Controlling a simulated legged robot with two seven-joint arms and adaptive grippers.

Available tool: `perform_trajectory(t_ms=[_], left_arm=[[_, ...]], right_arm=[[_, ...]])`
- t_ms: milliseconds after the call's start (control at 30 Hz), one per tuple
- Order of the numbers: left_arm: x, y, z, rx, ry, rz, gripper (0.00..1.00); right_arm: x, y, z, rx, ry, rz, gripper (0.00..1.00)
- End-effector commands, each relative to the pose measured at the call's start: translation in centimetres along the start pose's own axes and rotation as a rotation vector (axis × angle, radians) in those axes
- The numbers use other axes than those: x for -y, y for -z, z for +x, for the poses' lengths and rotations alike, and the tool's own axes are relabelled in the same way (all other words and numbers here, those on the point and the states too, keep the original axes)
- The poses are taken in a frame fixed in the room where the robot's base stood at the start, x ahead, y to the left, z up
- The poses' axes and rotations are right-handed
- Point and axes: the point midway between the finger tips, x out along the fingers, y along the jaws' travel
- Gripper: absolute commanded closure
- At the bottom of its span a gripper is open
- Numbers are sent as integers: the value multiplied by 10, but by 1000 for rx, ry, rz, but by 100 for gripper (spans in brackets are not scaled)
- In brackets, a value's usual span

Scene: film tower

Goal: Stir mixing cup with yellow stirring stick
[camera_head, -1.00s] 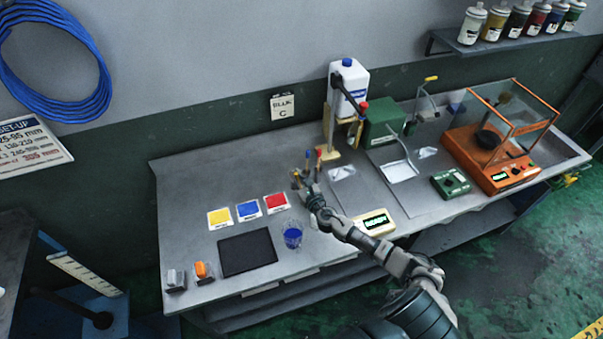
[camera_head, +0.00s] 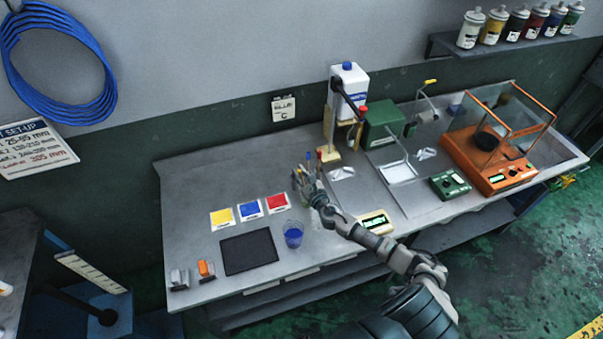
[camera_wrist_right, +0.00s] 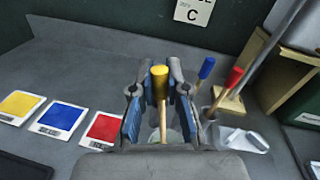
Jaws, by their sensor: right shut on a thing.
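The mixing cup (camera_head: 293,236) is clear with blue liquid in it and stands on the bench right of the black mat. My right gripper (camera_head: 307,183) is farther back on the bench, behind the cup. In the right wrist view my right gripper (camera_wrist_right: 160,110) is shut on the yellow stirring stick (camera_wrist_right: 159,85), which stands upright between its blue-padded fingers. The stick's lower end is partly hidden by the gripper. A blue-tipped stick (camera_wrist_right: 206,69) and a red-tipped stick (camera_wrist_right: 234,78) lean just right of the gripper. My left gripper is not in view.
Yellow, blue and red cards (camera_head: 249,210) lie left of the gripper. The black mat (camera_head: 249,252) lies left of the cup. A small display unit (camera_head: 375,222) is close to my right arm. A stand with a white bottle (camera_head: 348,84) rises behind the sticks.

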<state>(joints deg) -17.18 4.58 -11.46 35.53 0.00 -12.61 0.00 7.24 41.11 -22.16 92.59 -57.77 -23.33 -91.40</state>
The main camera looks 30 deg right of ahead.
Motion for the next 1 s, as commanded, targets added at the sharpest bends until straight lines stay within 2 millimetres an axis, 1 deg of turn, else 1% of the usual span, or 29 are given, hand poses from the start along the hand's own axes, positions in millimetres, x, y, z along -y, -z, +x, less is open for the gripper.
perform_trajectory(t_ms=[33,333,400,633,1000], left_arm=[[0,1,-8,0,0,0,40],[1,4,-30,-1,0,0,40],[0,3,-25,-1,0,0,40],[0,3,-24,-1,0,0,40],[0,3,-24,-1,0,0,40]], right_arm=[[1,-8,0,1,0,0,100],[1,-34,0,1,-1,0,100],[1,-38,0,4,0,0,100],[0,-55,0,2,-1,0,100],[0,-58,0,-1,-1,0,100]])
